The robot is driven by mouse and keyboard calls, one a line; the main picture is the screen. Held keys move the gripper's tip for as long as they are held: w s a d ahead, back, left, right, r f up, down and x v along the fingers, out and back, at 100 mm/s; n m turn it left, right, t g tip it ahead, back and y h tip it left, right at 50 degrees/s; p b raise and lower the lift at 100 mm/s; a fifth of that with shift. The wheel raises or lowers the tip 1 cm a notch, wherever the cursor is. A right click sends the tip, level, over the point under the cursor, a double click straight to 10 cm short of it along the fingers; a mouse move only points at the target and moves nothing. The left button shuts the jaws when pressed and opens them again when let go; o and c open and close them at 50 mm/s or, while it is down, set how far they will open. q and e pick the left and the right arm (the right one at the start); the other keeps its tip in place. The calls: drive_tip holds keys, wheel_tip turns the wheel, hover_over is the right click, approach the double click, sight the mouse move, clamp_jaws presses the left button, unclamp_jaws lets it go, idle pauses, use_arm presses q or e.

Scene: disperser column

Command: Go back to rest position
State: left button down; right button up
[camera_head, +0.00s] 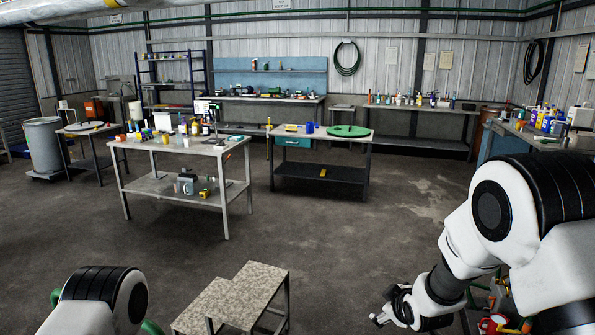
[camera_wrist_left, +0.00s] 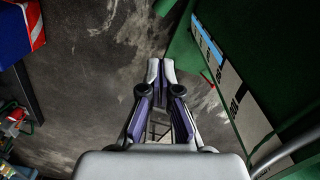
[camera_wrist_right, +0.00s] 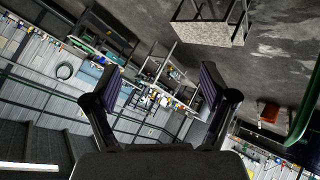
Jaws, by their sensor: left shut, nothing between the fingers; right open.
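My left gripper (camera_wrist_left: 161,70) is shut, its two fingertips meeting in the left wrist view. Bare grey floor lies behind the tips and nothing is held. In the head view only a white and black part of my left arm (camera_head: 100,300) shows at the bottom left; its gripper is out of that picture. My right gripper (camera_wrist_right: 160,80) is open in the right wrist view, fingers wide apart with nothing between them. My right arm (camera_head: 495,225) fills the right side of the head view, bent down towards the bottom.
A speckled step stool (camera_head: 250,285) stands in front at the bottom. A grey metal table (camera_head: 180,146) and a dark-legged table (camera_head: 320,134) stand farther off. A green structure with a pale strip (camera_wrist_left: 235,95) is close to my left gripper. Open floor lies between.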

drive_tip(key=s+d+f+m+g+b, duration=0.1)
drive_tip(key=s+d+f+m+g, duration=0.15)
drive_tip(key=s+f, duration=0.95)
drive_tip(key=s+f+m+g+b, duration=0.1)
drive_tip(key=s+f+m+g, duration=0.1)
drive_tip(key=s+f, duration=0.3)
drive_tip(key=s+d+f+m+g+b, duration=0.1)
drive_tip(key=s+f, duration=0.5)
drive_tip(key=s, duration=0.8)
drive_tip(key=s+f+m+g+b, duration=0.1)
drive_tip(key=s+f+m+g, duration=0.2)
drive_tip(key=s, duration=0.7)
wheel_tip(320, 180, down, 3)
drive_tip(key=shift+d+r+m+g+h, duration=0.2)
drive_tip(key=shift+m+g+h, duration=0.15)
drive_tip(key=shift+g, duration=0.2)
